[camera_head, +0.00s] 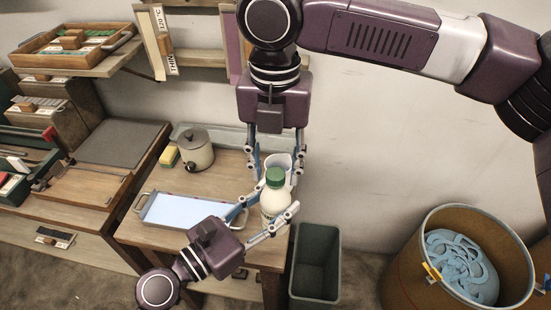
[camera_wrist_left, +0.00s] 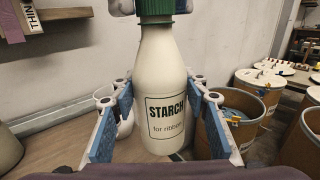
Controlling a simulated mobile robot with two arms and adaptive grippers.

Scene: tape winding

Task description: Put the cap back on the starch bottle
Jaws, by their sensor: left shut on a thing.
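The white starch bottle (camera_head: 272,203) stands upright between the fingers of my left gripper (camera_head: 270,204), which is shut on it. In the left wrist view the bottle (camera_wrist_left: 163,85) shows its STARCH label between the blue finger pads. The green cap (camera_head: 274,177) is at the top of the bottle and also shows at the upper edge of the left wrist view (camera_wrist_left: 162,7). My right gripper (camera_head: 276,172) hangs from above with its fingers spread, one to each side of the cap. Its fingers look apart from the cap in the head view. Whether the cap is fully seated is unclear.
A white cup (camera_head: 280,160) stands just behind the bottle. A grey bin (camera_head: 316,265) and a drum of blue ribbon (camera_head: 405,270) stand right.

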